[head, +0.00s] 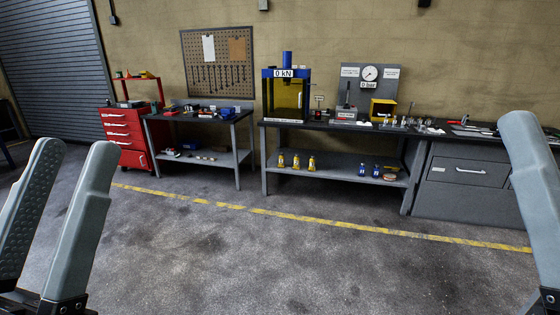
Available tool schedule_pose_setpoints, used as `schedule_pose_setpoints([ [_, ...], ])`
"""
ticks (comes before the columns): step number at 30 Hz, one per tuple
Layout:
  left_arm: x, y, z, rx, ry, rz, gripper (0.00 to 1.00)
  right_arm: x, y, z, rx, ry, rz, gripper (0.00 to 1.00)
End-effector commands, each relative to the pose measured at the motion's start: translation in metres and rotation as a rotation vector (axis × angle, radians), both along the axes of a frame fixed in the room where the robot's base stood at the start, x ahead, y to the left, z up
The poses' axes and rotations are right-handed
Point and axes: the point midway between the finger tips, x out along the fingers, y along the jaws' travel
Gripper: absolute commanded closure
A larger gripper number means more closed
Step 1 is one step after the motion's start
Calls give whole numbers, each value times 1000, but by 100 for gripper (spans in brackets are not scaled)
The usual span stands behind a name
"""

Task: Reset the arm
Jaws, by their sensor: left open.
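My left gripper (77,152) is at the lower left of the head view, its two grey fingers pointing up with a gap between them. It is open and holds nothing, well in front of the benches. My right gripper (530,185) shows only one grey finger at the right edge. Its other finger is out of frame, so its opening cannot be told. Neither gripper touches anything that I can see. I cannot make out a trolley jack in this view.
A red tool cabinet (125,134), a small bench (193,114), a long bench (335,126) and a grey drawer unit (462,180) line the wall. A blue press (287,60) and a gauge panel (369,78) stand on the long bench. The floor in front, with a yellow line (315,219), is clear.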

Motion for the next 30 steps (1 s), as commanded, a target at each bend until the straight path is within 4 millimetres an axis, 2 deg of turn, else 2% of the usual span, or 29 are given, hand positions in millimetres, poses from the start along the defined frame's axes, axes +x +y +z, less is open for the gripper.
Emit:
schedule_pose_setpoints([
  [1,-13,19,33,-3,-23,59,48,0,0,12,0,0,0,30],
  [2,-20,30,46,-7,-27,95,48,0,0,16,0,0,0,30],
  [3,-20,32,67,-7,-18,102,48,0,0,36,0,2,0,30],
  [11,-16,29,169,-6,-9,90,48,0,0,144,0,0,0,30],
  [21,-16,28,334,-5,-7,89,48,0,0,309,0,0,0,30],
  [25,-16,28,385,-5,-7,88,48,0,0,361,0,0,0,30],
  [27,-16,28,403,-5,-7,88,48,0,0,378,0,0,0,30],
  [30,-16,28,415,-5,-7,88,48,0,0,391,0,0,0,30],
])
